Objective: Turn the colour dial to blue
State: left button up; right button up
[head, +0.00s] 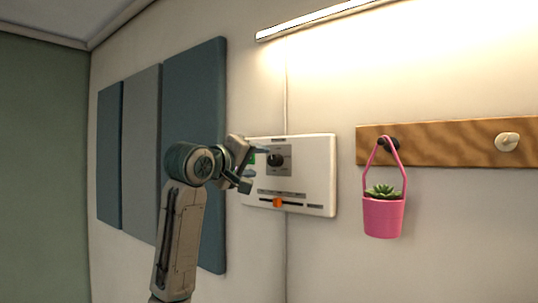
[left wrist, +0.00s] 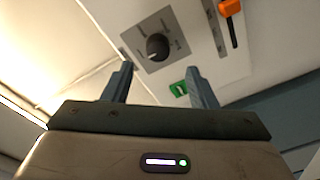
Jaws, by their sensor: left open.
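The colour dial is a dark round knob (head: 276,160) on a grey square plate, set in a white wall panel (head: 318,180). In the left wrist view the dial (left wrist: 158,47) lies ahead of and between my fingers, with small marks around it too blurred to read. My left gripper (head: 254,168) is beside the panel's left part, just left of the dial. It also shows in the left wrist view (left wrist: 160,82), open, with nothing between its fingers and apart from the dial. My right gripper is not in view.
An orange slider (head: 278,202) sits below the dial, and a green patch (left wrist: 179,88) is near one finger. A pink hanging pot (head: 383,216) hangs from a wooden rail (head: 450,142) at right. Blue-grey wall panels (head: 205,90) stand behind my arm.

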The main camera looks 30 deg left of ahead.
aim_at(273, 160)
pick_arm(q)
jog(key=w, duration=0.1)
jog(key=w+p, duration=0.1)
jog(key=w, duration=0.1)
jog(key=w+p, duration=0.1)
jog(key=shift+w+d+r, duration=0.25)
jog(key=shift+w+d, duration=0.05)
jog(key=shift+w+a+f, duration=0.15)
jog(key=shift+w, duration=0.5)
jog(key=shift+c, duration=0.6)
jog(key=c, duration=0.9)
jog(key=shift+o, duration=0.2)
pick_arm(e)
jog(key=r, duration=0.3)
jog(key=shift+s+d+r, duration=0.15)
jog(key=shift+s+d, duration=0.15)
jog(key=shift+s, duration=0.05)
